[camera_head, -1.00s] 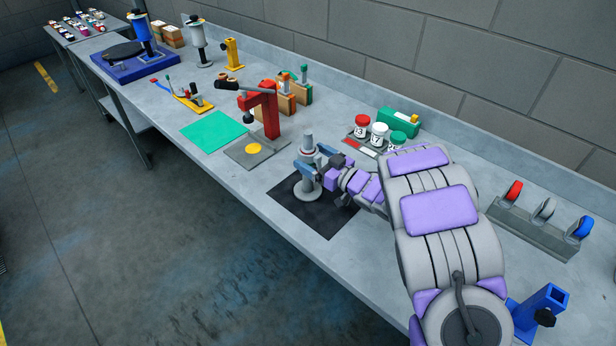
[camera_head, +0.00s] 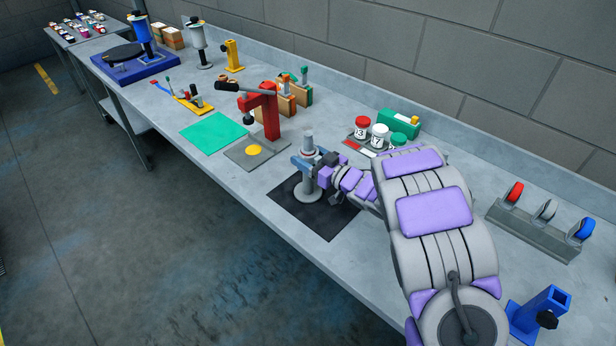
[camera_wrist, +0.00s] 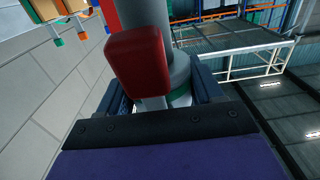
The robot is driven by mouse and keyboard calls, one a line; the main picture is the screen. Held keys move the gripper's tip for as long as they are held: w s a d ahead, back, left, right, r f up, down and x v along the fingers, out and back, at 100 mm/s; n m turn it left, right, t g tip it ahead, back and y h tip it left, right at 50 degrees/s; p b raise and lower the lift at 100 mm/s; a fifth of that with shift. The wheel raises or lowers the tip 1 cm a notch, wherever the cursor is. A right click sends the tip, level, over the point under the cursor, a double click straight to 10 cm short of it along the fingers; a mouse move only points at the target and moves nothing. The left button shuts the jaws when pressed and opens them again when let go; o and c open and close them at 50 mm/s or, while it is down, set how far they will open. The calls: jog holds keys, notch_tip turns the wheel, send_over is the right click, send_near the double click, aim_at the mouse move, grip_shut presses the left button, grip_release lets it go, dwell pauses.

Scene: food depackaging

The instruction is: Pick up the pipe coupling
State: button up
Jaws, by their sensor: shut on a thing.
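A grey upright pipe piece, which I take for the pipe coupling (camera_head: 308,143), stands on a round grey base (camera_head: 305,192) on a black mat (camera_head: 325,219). My gripper (camera_head: 309,164) is shut around its middle, with blue fingers on either side. In the wrist view, the grey cylinder (camera_wrist: 179,75) sits between the fingers (camera_wrist: 165,95), with a white and green band low on it. A red block (camera_wrist: 138,62) covers part of the cylinder there. The fingers' contact faces are mostly hidden.
A red press (camera_head: 265,110) on a grey plate stands left of the mat, beside a green mat (camera_head: 213,132). Small numbered jars (camera_head: 379,136) stand behind my arm. A grey rack with coloured discs (camera_head: 535,232) and a blue holder (camera_head: 539,310) are at right.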

grip_shut()
jog(key=shift+r, duration=0.1)
